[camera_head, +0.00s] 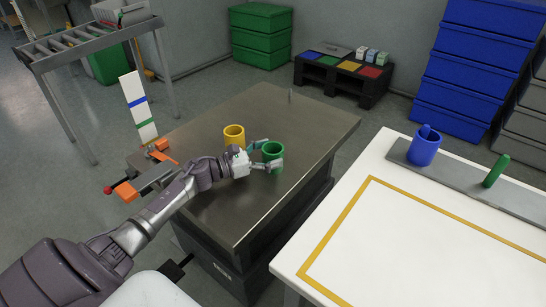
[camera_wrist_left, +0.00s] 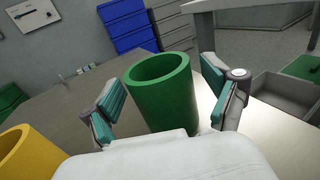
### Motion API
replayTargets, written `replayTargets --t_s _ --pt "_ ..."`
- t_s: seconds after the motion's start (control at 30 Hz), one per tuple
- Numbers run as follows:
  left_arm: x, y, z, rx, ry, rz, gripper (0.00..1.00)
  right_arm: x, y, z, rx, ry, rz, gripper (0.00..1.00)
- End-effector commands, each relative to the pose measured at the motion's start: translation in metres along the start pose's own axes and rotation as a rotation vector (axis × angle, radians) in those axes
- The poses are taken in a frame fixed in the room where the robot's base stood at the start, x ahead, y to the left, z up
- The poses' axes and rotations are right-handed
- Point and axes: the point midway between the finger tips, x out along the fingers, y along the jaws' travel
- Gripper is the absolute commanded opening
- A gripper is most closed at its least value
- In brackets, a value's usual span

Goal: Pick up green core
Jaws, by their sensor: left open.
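The green core (camera_head: 272,151) is a short hollow cylinder. It stands upright on the metal table (camera_head: 230,215). My left gripper (camera_head: 266,155) reaches it from the left and is open, with its fingers on either side of the core. In the left wrist view the green core (camera_wrist_left: 162,90) stands between the two teal-padded fingers of my left gripper (camera_wrist_left: 170,105), with a visible gap at the left finger. Whether the right finger touches it, I cannot tell. My right gripper is not in view.
A yellow core (camera_head: 234,136) stands close behind my left gripper; it also shows in the left wrist view (camera_wrist_left: 28,152). A white table (camera_head: 430,245) at the right carries a blue core (camera_head: 424,150) and a green peg (camera_head: 496,171). An orange-and-grey fixture (camera_head: 150,175) sits at the table's left edge.

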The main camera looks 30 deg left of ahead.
Motion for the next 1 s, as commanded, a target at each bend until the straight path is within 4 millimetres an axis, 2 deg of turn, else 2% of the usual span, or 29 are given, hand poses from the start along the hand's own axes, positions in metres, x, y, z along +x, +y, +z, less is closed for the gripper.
replayTargets --t_s 0.13,0.37,0.73,1.0 --pt "0.0129 0.0004 -0.0008 0.0 0.001 0.001 0.87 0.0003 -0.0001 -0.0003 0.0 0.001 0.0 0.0" --pt "0.0138 0.0002 -0.0012 0.0 0.002 0.001 0.87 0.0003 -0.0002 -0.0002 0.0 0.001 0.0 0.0" --pt "0.0134 0.0003 -0.0011 0.0 0.002 0.001 0.25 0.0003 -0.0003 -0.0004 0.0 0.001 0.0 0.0" --pt "0.0134 0.0004 0.0003 0.001 0.001 0.001 0.24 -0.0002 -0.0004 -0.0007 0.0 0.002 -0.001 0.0"
